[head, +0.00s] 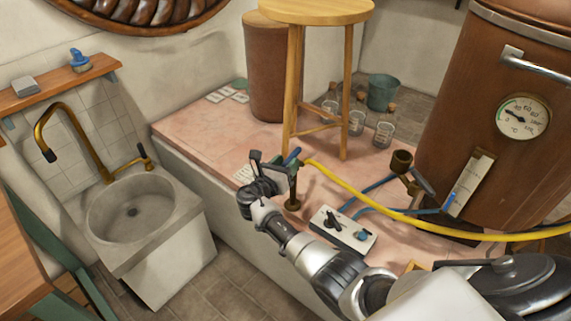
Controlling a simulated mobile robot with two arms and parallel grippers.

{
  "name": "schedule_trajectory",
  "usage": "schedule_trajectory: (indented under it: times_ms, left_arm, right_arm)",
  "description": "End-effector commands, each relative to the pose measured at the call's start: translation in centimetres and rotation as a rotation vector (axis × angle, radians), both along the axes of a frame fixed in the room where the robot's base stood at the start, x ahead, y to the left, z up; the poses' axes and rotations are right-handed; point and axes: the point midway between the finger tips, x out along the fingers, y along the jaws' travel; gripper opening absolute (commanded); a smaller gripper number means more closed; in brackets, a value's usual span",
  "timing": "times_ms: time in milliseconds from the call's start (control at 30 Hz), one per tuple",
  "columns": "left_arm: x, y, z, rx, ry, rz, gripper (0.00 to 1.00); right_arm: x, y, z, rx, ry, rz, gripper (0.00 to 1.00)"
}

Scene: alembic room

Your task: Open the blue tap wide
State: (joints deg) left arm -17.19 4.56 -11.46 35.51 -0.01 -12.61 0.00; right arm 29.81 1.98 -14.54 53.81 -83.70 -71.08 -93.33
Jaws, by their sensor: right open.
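A small blue tap lever (294,154) shows on top of a short brass standpipe (294,200) on the pink tiled platform. The end of a yellow hose (400,213) meets the tap head. My right gripper (274,163) is open at the tap head, its fingers pointing away from me. One finger is left of the lever and the other overlaps the tap head, partly hiding it. I cannot tell whether they touch the lever. A second blue handle (450,202) is at the foot of the copper boiler (450,110). My left gripper is not in view.
A wooden stool (347,80) stands behind the tap, with glass jars (383,135) and a green bucket (382,93) beyond. A white control box (343,230) with knobs lies right of the standpipe, near my arm. A stone sink (185,222) is at left.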

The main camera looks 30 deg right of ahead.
Motion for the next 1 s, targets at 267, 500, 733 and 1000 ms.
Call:
schedule_trajectory:
  times_ms: [267, 500, 733, 1000]
  left_arm:
    - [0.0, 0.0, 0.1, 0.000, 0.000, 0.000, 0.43]
    - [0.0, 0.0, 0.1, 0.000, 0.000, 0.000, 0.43]
    - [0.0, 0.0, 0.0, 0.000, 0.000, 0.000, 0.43]
    - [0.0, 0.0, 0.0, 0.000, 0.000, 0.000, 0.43]
  right_arm:
    - [-1.4, 2.5, -0.1, 0.002, 0.001, 0.004, 0.45]
    - [-3.8, 6.7, -0.1, 0.003, 0.000, 0.002, 0.45]
    - [-5.1, 9.1, 0.0, 0.001, 0.001, 0.001, 0.45]
    - [-5.4, 9.4, 0.0, 0.000, 0.000, 0.000, 0.45]
